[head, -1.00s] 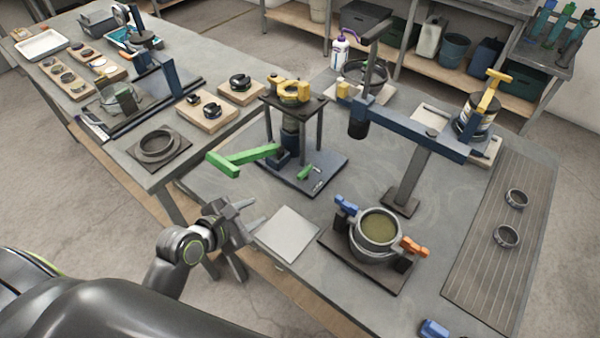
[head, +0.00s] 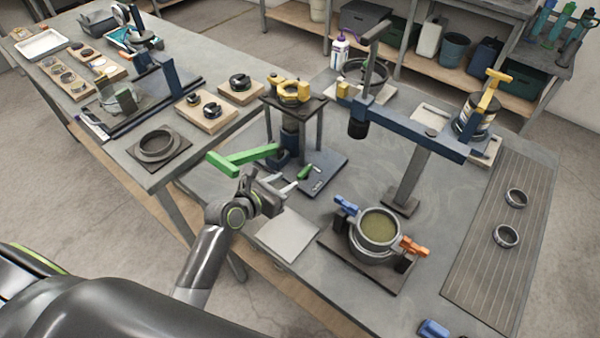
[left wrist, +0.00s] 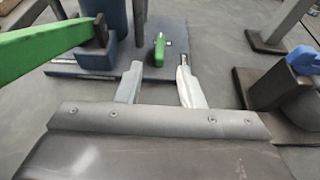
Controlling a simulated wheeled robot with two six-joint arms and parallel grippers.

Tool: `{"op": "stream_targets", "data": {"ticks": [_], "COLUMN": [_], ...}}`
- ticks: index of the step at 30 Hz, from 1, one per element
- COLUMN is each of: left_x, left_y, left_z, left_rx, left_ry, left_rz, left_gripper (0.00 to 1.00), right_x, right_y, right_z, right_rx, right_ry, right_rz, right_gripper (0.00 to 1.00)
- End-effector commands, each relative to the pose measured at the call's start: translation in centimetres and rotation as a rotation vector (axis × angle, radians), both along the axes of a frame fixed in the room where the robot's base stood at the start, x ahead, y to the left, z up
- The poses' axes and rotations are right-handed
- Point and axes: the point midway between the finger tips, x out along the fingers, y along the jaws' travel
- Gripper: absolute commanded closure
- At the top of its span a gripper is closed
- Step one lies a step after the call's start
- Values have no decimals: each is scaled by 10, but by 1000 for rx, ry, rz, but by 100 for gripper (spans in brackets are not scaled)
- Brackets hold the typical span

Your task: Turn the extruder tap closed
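The extruder (head: 290,125) is a dark-framed press with a yellow ring on top, standing on a blue base plate. A small green handle (head: 308,172), which looks like the tap, sits low on its near side. It also shows in the left wrist view (left wrist: 160,48), just beyond the fingertips. A long green lever (head: 243,158) sticks out to the left and crosses the upper left of the left wrist view (left wrist: 50,45). My left gripper (head: 284,184) is open and empty, its fingers pointing towards the small handle, apart from it. My right gripper is not in view.
A grey pot (head: 379,230) with blue and orange clamps stands on a dark plate to the right of my gripper. A pale square plate (head: 288,235) lies near the table's front edge. A blue overhead arm on a post (head: 411,175) stands behind the pot.

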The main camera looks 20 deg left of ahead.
Motion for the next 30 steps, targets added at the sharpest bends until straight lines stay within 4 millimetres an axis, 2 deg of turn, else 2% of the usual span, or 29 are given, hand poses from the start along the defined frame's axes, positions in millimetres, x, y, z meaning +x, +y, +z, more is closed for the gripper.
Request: {"op": "stream_targets", "data": {"ticks": [6, 12, 18, 27, 30], "left_x": [34, 56, 66, 67, 67], "left_y": [-12, -20, -24, -24, -24], "left_z": [-14, -25, -29, -30, -30], "left_rx": [0, 0, 2, 2, 2], "left_ry": [-1, 0, 0, 0, 0], "left_rz": [0, 1, 0, 1, 1], "left_gripper": [65, 65, 65, 65, 77], "right_x": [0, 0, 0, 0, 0], "right_y": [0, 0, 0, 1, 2], "right_z": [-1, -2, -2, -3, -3], "right_rx": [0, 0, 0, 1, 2], "right_ry": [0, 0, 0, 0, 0], "right_rz": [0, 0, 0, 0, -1], "right_gripper": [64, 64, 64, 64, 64]}}
